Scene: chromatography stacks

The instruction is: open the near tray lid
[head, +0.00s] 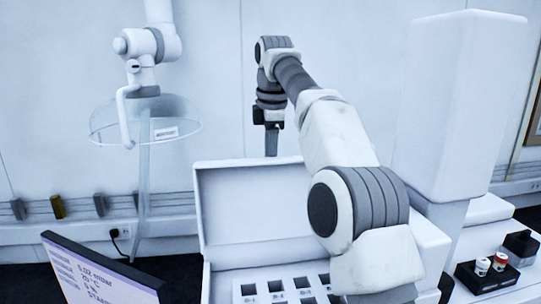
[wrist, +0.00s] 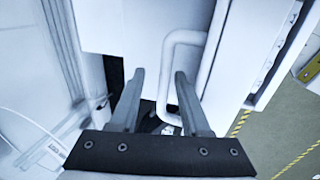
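The white tray (head: 242,293) sits at the bottom centre of the head view, with labelled square slots inside. Its white lid (head: 240,205) stands upright at the tray's back edge, so the tray is open; my arm hides its right part. A white bar handle (wrist: 168,70) on a white panel lies beyond the fingers, close to the right one. I cannot tell whether they touch.
A clear round vessel (head: 175,120) hangs from a white fixture at the left. A dark-framed screen (head: 95,275) stands at lower left. A white column (head: 460,100) and a black holder (head: 487,278) with capped vials are at the right. Floor shows in the wrist view (wrist: 270,145).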

